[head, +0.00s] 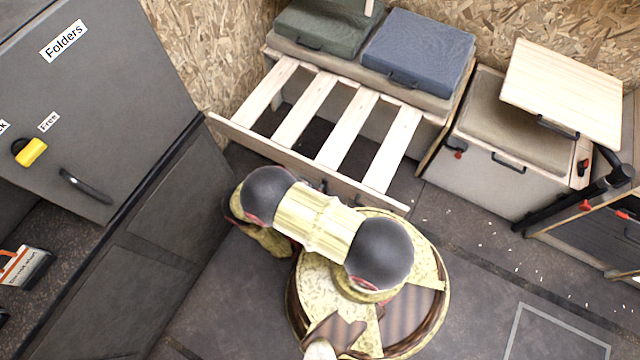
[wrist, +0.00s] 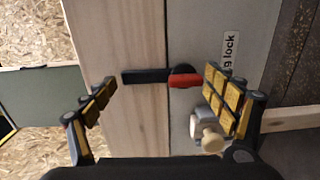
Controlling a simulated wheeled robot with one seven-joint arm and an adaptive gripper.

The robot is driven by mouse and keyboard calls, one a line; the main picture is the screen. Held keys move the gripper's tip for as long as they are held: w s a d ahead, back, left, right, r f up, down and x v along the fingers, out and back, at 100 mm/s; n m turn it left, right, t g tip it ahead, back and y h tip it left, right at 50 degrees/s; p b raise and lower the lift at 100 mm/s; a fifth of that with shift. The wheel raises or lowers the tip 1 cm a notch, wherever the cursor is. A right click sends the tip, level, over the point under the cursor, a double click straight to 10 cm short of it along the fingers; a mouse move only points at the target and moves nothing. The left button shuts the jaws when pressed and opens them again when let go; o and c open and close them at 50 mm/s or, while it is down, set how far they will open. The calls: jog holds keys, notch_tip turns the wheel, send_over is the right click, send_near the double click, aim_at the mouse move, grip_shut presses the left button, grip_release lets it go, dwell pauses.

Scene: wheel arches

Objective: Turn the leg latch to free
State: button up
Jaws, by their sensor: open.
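In the wrist view, a latch with a red grip (wrist: 184,80) and a round dark hub sits on a grey panel, beside a pale wood board. A black bar (wrist: 145,76) runs left from it across the board. A white label (wrist: 230,50) by it reads "g lock", its start hidden by a finger. My gripper (wrist: 160,88) is open, its yellow-padded fingers on either side of the bar and red grip. The right finger is close to the red grip in the picture; I cannot tell if they touch. My gripper is not clear in the head view.
A cream knob (wrist: 209,138) stands near my right finger. In the head view, a slatted frame (head: 305,115) extends below green and blue cushions. A grey cabinet (head: 110,90) at left has a yellow latch (head: 31,151) near a "Free" label.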

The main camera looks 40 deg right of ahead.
aim_at(324, 182)
jog(key=r, duration=0.5)
jog(key=shift+a, duration=0.25)
jog(key=c, duration=0.3)
jog(key=shift+d+r, duration=0.1)
jog(key=shift+r, duration=0.7)
